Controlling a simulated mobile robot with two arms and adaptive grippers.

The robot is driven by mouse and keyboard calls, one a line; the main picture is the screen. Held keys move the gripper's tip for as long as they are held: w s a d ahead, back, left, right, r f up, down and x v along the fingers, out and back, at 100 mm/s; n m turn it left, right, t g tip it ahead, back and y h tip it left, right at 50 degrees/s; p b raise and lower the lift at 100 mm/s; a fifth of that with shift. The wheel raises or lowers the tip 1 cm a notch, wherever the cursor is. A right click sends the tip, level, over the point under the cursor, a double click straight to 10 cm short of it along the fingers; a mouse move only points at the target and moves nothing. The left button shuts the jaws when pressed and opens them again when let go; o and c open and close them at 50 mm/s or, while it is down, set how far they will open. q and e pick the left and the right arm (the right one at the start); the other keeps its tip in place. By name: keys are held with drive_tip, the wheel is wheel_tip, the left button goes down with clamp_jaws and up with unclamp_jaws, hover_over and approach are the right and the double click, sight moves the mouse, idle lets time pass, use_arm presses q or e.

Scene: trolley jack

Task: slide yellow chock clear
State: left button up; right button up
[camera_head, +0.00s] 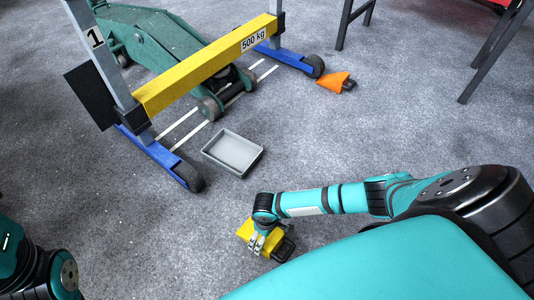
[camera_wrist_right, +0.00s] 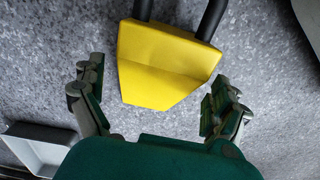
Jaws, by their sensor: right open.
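The yellow chock (camera_head: 264,238) lies on the grey carpet at the lower middle of the head view, with a black handle on its right side. In the right wrist view the yellow chock (camera_wrist_right: 165,65) fills the upper middle, its dark handle bars running off the top edge. My right gripper (camera_head: 262,245) is at the chock, partly covering it. In the wrist view my right gripper (camera_wrist_right: 158,98) is open, one finger on each side of the chock's narrower end, with visible gaps. My left gripper is not in view; only part of my left arm shows at lower left.
A grey tray (camera_head: 233,152) lies on the floor beyond the chock; its corner shows in the wrist view (camera_wrist_right: 35,145). A yellow 500 kg beam (camera_head: 205,66) on blue feet stands over a green trolley jack (camera_head: 150,38). An orange chock (camera_head: 336,82) lies by the right wheel.

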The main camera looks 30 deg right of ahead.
wheel_tip(320, 180, up, 10)
idle(0.3)
idle(0.4)
